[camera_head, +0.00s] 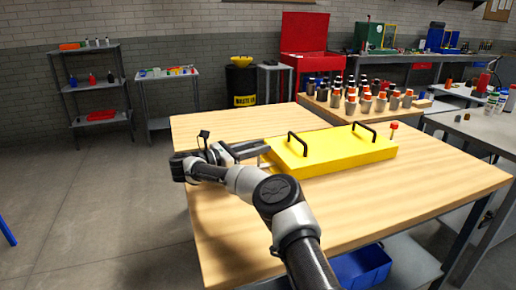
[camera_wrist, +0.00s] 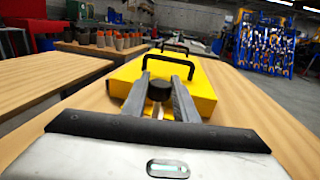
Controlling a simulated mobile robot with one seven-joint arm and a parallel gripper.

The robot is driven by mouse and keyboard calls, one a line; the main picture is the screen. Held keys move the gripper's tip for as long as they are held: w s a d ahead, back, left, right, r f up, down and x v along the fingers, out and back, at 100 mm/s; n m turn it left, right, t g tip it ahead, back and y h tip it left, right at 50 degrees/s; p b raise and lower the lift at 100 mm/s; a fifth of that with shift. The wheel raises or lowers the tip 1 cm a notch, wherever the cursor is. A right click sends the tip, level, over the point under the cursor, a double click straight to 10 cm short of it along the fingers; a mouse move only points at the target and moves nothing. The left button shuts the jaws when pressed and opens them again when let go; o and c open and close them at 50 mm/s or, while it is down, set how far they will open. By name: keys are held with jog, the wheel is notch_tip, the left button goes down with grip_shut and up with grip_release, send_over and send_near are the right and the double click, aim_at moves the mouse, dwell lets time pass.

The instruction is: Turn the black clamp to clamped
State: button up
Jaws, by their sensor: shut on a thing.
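The black clamp (camera_wrist: 160,90) shows as a dark round knob at the near end of the yellow chassis (camera_wrist: 205,88), between my gripper's fingers. My gripper (camera_wrist: 159,88) is shut on it, one grey finger on each side. In the head view my gripper (camera_head: 264,153) reaches from the left to the left end of the yellow chassis (camera_head: 340,157). The clamp is hidden there behind my gripper, and its turn angle cannot be told. The chassis lies flat on the wooden table and carries two black handles (camera_head: 298,144).
The wooden table (camera_head: 430,190) is clear in front of the chassis and at its right end. A small red-topped item (camera_head: 393,127) stands at the chassis's back right corner. Several orange-topped containers (camera_head: 366,103) stand on another table behind. A blue bin (camera_head: 362,264) is below.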

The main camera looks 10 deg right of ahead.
jog(key=shift+f, duration=0.1)
jog(key=o, duration=1.1)
jog(key=shift+d, duration=0.1)
jog(key=shift+c, duration=0.2)
jog(key=shift+s+a, duration=0.1)
jog(key=shift+a, duration=0.25)
jog(key=p+v, duration=0.2)
jog(key=v, duration=1.4)
jog(key=shift+a, duration=0.4)
